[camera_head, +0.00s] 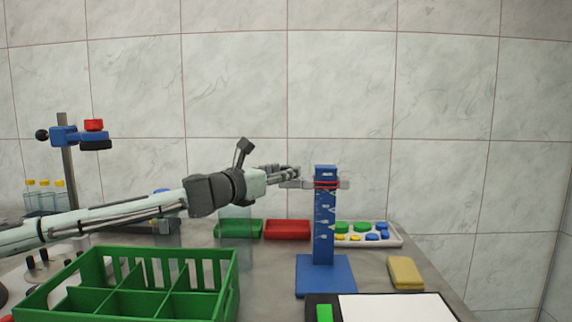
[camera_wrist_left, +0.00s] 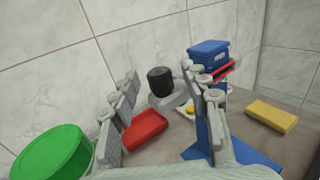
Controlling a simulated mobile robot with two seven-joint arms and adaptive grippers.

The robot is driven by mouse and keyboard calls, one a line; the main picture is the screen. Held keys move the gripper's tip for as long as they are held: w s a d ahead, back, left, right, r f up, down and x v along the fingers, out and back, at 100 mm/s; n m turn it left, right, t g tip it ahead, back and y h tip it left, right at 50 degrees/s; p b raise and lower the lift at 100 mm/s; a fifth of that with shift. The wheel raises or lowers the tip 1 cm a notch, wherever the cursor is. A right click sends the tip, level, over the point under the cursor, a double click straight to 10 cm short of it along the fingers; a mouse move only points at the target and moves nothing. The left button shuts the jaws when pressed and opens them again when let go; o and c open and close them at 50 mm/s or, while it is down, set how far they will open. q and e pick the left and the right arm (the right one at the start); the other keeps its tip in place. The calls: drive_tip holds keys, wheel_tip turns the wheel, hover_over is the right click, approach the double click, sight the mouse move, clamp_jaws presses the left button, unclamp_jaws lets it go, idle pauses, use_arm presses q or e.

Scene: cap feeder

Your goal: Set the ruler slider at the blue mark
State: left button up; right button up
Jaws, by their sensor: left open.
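The blue upright ruler (camera_head: 324,228) stands on a square blue base (camera_head: 325,276), with pale marks along its face. The slider (camera_head: 342,184), grey with a red line, sits near its top, just under the blue head block. In the left wrist view the red line (camera_wrist_left: 229,70) shows below that block. I cannot make out a blue mark on the blue ruler. My left gripper (camera_head: 289,176) is open at the slider's height, just left of the ruler. My right gripper is not in view.
A green divided crate (camera_head: 130,285) stands front left. Green (camera_head: 238,229) and red (camera_head: 287,229) trays and a white tray of caps (camera_head: 395,239) lie behind. A yellow block (camera_head: 405,272) and a white-topped board (camera_head: 395,308) lie right and front. A clamp stand (camera_head: 67,165) is far left.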

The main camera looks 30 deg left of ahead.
use_arm(q)
drive_tip(key=shift+w, duration=1)
drive_tip(key=shift+c, duration=0.5)
clamp_jaws()
